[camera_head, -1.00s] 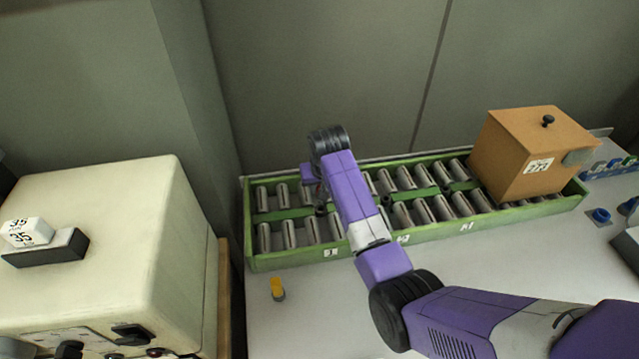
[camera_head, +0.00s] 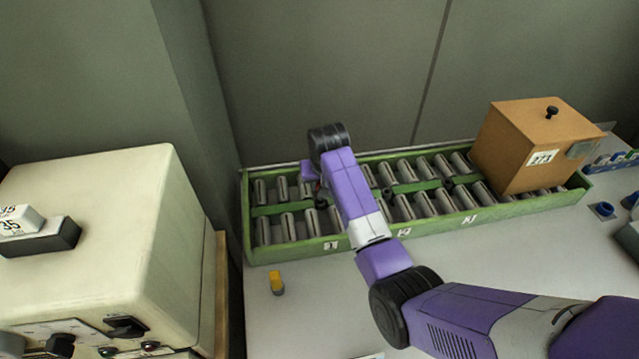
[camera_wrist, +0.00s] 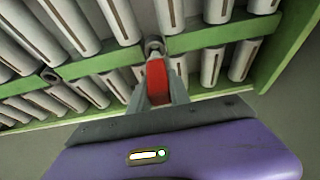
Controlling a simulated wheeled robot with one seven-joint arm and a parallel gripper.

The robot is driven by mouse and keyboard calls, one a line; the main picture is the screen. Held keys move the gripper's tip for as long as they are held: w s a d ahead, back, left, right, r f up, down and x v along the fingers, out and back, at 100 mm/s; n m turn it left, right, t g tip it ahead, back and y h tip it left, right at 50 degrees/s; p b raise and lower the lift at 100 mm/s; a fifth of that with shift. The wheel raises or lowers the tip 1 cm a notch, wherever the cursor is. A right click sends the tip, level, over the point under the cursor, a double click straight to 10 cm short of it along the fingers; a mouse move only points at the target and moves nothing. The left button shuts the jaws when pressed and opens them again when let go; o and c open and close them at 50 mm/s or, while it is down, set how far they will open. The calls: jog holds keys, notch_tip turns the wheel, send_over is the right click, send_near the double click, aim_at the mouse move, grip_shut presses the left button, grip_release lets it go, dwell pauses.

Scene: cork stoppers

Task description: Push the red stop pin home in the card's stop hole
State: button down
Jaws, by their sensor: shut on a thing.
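The red stop pin (camera_wrist: 157,82) is between the fingers of my gripper (camera_wrist: 158,92) in the wrist view, and the gripper is shut on it. Its far end points at a round dark-rimmed hole (camera_wrist: 154,46) in a green bar. I cannot tell whether the tip is in the hole or just short of it. In the head view my gripper (camera_head: 313,186) is low over the left part of the green roller tray (camera_head: 290,253).
Grey slotted rollers (camera_head: 264,230) fill the tray closely around the gripper. A brown lidded box (camera_head: 500,160) stands on its right end. A yellow peg (camera_head: 277,281) stands in front. A cream machine (camera_head: 110,240) is at left. The white tabletop in front is mostly clear.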

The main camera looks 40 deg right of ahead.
jog(key=shift+f+b, duration=0.65)
jog(key=shift+f, duration=0.85)
dwell(1.5)
jog(key=c, duration=1.1)
grip_release()
jog(key=shift+b+v, duration=0.3)
jog(key=shift+v, duration=3.6)
